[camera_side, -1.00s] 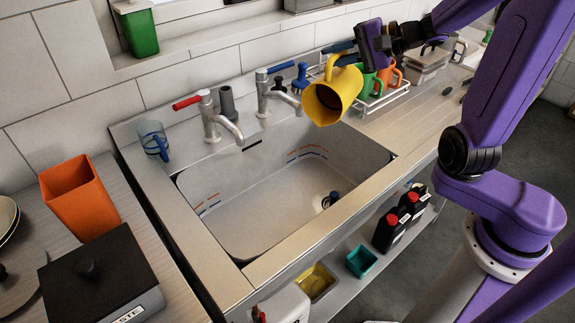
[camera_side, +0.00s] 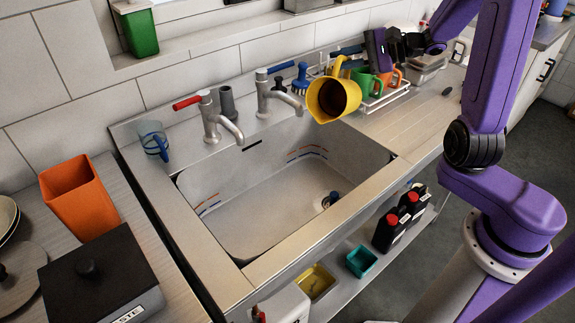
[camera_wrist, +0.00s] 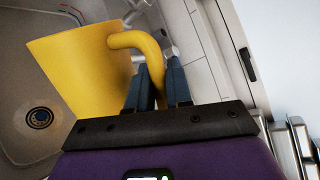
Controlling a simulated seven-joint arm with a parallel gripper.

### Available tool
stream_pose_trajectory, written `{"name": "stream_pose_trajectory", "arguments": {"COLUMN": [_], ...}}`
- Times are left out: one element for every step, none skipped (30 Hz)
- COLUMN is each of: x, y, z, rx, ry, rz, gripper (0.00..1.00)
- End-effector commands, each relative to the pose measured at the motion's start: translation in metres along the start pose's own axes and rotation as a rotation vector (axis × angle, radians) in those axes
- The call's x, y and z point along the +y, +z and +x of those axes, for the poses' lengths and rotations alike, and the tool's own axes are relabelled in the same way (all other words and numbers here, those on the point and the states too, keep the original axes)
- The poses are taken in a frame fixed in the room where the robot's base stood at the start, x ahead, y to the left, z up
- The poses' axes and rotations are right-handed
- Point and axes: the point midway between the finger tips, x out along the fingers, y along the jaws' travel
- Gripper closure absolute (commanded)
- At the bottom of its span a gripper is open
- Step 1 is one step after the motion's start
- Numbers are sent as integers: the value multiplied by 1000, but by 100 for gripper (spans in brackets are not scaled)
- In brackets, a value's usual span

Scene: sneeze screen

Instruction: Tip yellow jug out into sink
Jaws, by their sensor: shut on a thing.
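The yellow jug (camera_side: 336,99) is held in the air over the right end of the sink. It is tilted, with its open mouth facing the side camera and dark contents visible inside. My gripper (camera_wrist: 160,88) is shut on the jug's handle, which passes between the fingers in the wrist view. The jug also shows in the wrist view (camera_wrist: 80,68), with the sink drain below it. The sink (camera_side: 270,190) is an inset steel basin with a drain near its right front. No liquid shows falling from the jug.
Two taps (camera_side: 212,115) (camera_side: 273,95) stand behind the sink. A wire rack with green (camera_side: 384,80) and orange mugs is close behind the jug. A blue cup (camera_side: 153,140), an orange container (camera_side: 80,196) and a black box (camera_side: 100,278) are at left. The basin looks empty.

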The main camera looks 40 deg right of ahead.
Motion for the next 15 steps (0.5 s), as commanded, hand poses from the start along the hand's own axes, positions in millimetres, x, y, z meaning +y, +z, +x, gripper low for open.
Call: {"name": "stream_pose_trajectory", "arguments": {"x": [0,0,0,0,0,0,0,0,0,1,2,3,5,6,8], "y": [-1,-1,-1,-1,-1,-1,-1,-1,-2,-3,-5,-9,-12,-14,-19], "z": [0,0,0,0,0,0,0,0,0,0,0,0,1,1,1], "rx": [-3,-4,-4,-4,-4,-4,-4,-4,-6,-10,-15,-24,-34,-45,-58], "ry": [-2,-3,-3,-3,-3,-2,-2,-2,-3,-4,-5,-8,-10,-13,-17], "rz": [5,6,5,5,5,4,4,5,10,18,30,52,73,95,123], "gripper": [100,100,100,100,100,100,100,100,100,100,100,100,100,100,100]}}
